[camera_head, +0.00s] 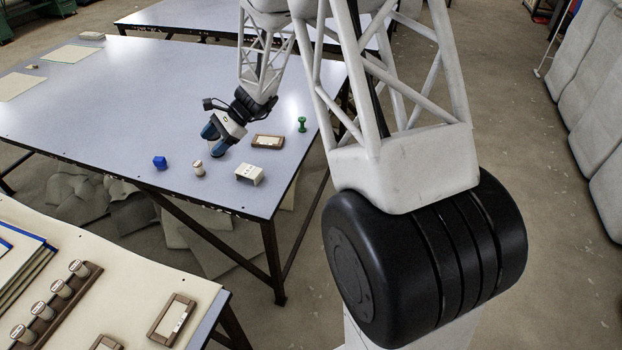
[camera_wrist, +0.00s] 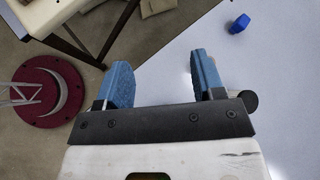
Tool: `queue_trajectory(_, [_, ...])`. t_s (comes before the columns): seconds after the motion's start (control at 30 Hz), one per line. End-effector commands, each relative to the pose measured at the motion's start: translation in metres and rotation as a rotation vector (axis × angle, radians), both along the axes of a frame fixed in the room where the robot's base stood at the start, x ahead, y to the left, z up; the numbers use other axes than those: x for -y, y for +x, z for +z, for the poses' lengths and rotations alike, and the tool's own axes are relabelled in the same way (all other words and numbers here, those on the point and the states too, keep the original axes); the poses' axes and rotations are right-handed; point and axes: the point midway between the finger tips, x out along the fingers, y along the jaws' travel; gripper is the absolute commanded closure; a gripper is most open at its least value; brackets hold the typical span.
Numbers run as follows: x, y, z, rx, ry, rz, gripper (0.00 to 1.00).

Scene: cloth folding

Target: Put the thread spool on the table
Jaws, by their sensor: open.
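A small pale cylinder (camera_head: 198,168), which looks like a thread spool, stands upright on the blue-grey table (camera_head: 90,90) near its front edge. A green spool-shaped piece (camera_head: 302,124) stands near the table's right edge. My gripper (camera_head: 213,141) is above the table, just behind and right of the pale cylinder. Its blue fingers are apart with nothing between them in the wrist view (camera_wrist: 160,62). There, a dark round end (camera_wrist: 251,101) shows beside the right finger, partly hidden by the gripper; I cannot tell whether it is the spool.
A blue block (camera_head: 160,162), a white box (camera_head: 249,174) and a brown-framed piece (camera_head: 267,141) lie nearby. The nearer cream table (camera_head: 120,265) carries a brown rack (camera_head: 75,297) with several pale spools. The blue-grey table's left middle is clear.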

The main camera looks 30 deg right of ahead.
Motion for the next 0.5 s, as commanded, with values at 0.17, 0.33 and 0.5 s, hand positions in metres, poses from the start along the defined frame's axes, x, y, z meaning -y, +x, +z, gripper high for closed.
queue_trajectory(0.17, [0.002,-0.037,0.038,0.077,-0.075,0.092,0.38])
queue_trajectory(0.33, [0.006,-0.074,0.067,0.147,-0.148,0.181,0.38])
queue_trajectory(0.5, [0.011,-0.111,0.092,0.214,-0.221,0.268,0.38])
